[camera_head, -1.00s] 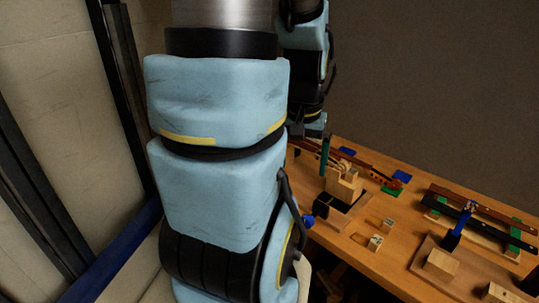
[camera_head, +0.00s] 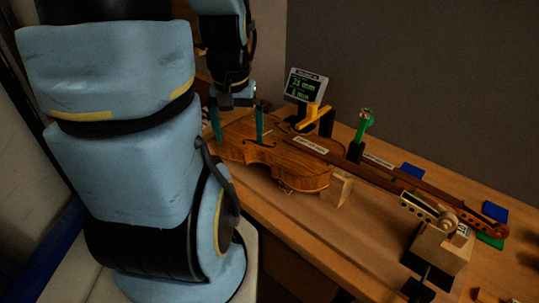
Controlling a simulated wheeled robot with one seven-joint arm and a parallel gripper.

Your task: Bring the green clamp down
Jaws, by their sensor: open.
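The green clamp (camera_head: 364,126) stands upright beyond the violin's neck, with a dark block at its foot. The violin (camera_head: 285,163) lies on the bench with its neck pointing right. My gripper (camera_head: 238,124) points down over the left part of the violin body. Its two teal fingers are apart with nothing seen between them. It is well to the left of the green clamp. Whether the fingertips touch the violin cannot be told. My arm hides the bench's left part.
A yellow clamp (camera_head: 313,116) and a small display (camera_head: 305,87) stand behind the violin. A wooden block (camera_head: 341,189) is beside the body, and another block (camera_head: 442,247) is under the scroll end. Blue pads (camera_head: 495,211) lie at the right. The front bench strip is mostly bare.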

